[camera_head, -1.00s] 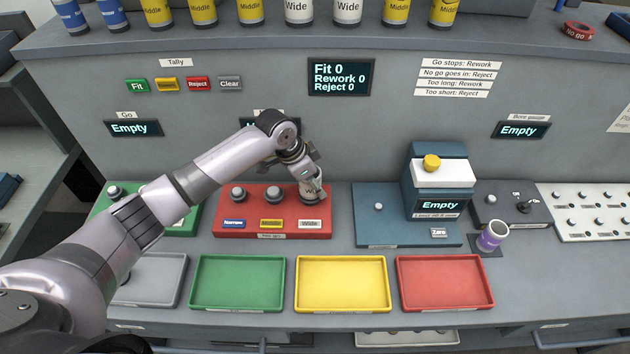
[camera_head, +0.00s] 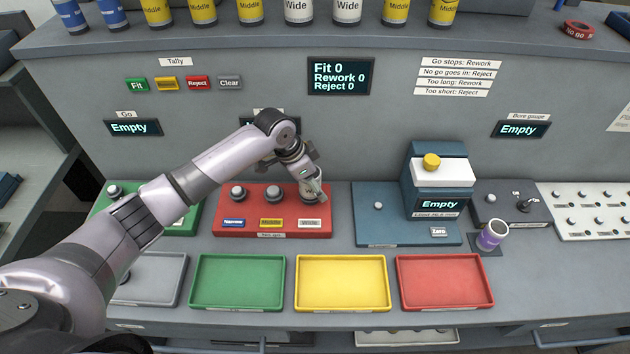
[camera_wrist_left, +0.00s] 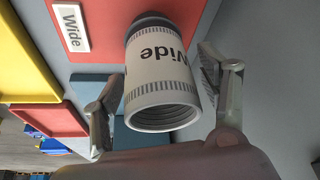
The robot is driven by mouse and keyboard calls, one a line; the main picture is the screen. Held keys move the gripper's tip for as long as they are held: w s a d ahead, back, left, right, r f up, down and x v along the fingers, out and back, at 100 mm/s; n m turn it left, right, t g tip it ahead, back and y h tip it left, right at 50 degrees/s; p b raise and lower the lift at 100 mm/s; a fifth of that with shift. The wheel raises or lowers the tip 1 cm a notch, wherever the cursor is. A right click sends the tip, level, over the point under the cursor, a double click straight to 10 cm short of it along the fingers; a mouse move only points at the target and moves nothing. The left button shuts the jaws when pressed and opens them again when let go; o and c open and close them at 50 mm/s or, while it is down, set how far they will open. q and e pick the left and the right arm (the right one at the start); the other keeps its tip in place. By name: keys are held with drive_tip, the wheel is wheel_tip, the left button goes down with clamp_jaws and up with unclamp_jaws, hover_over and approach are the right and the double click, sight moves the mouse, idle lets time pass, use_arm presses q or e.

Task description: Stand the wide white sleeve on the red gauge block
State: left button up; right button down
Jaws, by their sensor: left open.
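The wide white sleeve (camera_wrist_left: 162,75) has a "Wide" print and grey tick bands. In the left wrist view it stands end-on at the red gauge block (camera_wrist_left: 105,20), beside the "Wide" label, with its open ribbed end toward my camera. A dark band shows at its block end. The red block also shows in the head view (camera_head: 255,211), where my gripper mostly hides the sleeve. My left gripper (camera_wrist_left: 162,68) is open, one finger on each side of the sleeve, with visible gaps. It also shows over the block's right end in the head view (camera_head: 315,190). My right gripper is not in view.
Green (camera_head: 237,304), yellow (camera_head: 342,304) and red (camera_head: 445,304) trays lie in front. A blue gauge station (camera_head: 385,228) stands right of the block, with a purple sleeve (camera_head: 492,236) beyond it. Several sleeves line the upper shelf (camera_head: 520,34).

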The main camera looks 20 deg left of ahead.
use_arm(q)
drive_tip(key=v, duration=1.1)
drive_tip(key=shift+r, duration=0.3)
drive_tip(key=shift+s, duration=0.15)
